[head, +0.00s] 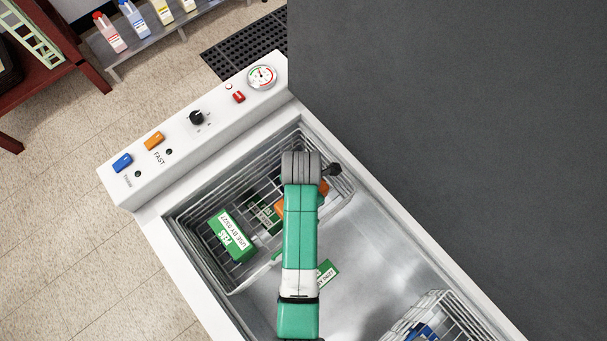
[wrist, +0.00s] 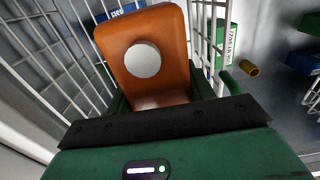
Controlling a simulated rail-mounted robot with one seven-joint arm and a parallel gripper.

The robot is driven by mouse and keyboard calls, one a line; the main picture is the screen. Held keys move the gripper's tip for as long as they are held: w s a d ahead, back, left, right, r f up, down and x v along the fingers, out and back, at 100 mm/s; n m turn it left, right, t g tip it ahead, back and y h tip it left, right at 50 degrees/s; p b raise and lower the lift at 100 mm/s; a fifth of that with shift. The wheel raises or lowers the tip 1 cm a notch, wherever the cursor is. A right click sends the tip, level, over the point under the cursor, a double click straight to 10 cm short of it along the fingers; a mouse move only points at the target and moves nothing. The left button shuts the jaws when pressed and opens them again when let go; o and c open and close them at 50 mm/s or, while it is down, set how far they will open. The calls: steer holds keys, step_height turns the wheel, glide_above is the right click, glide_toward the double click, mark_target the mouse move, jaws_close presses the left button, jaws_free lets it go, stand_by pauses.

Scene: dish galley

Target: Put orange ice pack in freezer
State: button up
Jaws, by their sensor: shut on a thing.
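The orange ice pack (wrist: 143,50) has a pale round spot and stands up in front of my gripper (wrist: 150,98) in the wrist view. My gripper is shut on it, though the fingers are mostly hidden. In the head view, parts of the orange pack (head: 287,209) show beside my green arm, at the wire basket. The white chest freezer (head: 160,249) is open, and my arm reaches down into it. The wire basket (head: 184,224) hangs at its far end, and its bars also show close beside the pack in the wrist view (wrist: 60,45).
A green box (head: 231,238) and another green pack (head: 264,213) lie in the far basket. One more green-labelled pack (head: 328,272) lies on the freezer floor. A second wire basket (head: 458,305) with blue items stands near right. A dark grey panel (head: 430,110) rises along the right side.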

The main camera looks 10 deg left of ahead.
step_height(320, 180, up, 6)
steer(key=shift+w+f+p, duration=0.1)
steer(key=shift+f+p, duration=0.05)
steer(key=shift+p, duration=0.35)
